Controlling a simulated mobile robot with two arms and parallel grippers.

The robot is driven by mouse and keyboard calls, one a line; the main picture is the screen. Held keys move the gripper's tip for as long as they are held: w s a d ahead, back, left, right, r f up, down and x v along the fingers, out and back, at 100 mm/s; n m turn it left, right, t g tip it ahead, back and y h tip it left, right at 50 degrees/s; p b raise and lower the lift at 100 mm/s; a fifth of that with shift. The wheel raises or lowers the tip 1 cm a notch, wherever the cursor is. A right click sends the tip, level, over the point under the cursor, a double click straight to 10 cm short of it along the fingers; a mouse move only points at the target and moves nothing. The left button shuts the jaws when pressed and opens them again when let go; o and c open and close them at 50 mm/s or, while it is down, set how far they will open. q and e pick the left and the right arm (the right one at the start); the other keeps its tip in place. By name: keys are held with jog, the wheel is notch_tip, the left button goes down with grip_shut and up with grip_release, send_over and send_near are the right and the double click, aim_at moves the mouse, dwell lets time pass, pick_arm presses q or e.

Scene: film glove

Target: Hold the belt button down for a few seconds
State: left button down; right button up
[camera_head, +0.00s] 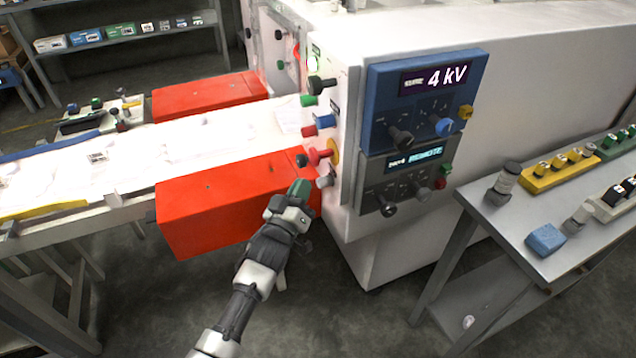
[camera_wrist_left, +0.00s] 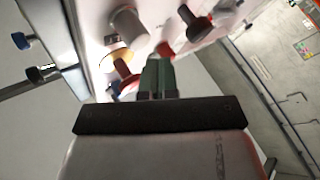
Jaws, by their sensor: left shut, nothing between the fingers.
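My left gripper (camera_head: 300,188), with green fingers, is shut and empty in front of the control panel on the machine's near end. Its fingers (camera_wrist_left: 157,76) point at the panel in the wrist view. Close to the tips are a red mushroom button on a yellow base (camera_head: 320,156), a dark button (camera_head: 302,160) and a grey knob (camera_head: 325,181). Higher up are a red button (camera_head: 309,131), a blue button (camera_head: 325,121), a green button (camera_head: 308,100) and a black knob (camera_head: 322,84). I cannot read which one is the belt button, nor tell whether the tips touch any. My right gripper is out of view.
A white conveyor belt (camera_head: 60,177) with red-orange guard boxes (camera_head: 215,205) runs into the machine at left. Blue and grey control boxes (camera_head: 425,110) sit on its front. A side table (camera_head: 510,222) with button strips stands at right.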

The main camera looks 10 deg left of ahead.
pick_arm(q)
jog(key=shift+d, duration=0.15)
dwell(0.3)
jog(key=shift+w+d, duration=0.25)
jog(key=shift+w+d, duration=0.25)
jog(key=shift+d, duration=0.1)
dwell(0.7)
dwell(3.3)
jog(key=shift+s+a+p, duration=0.3)
jog(key=shift+s+a, duration=0.2)
jog(key=shift+a, duration=0.25)
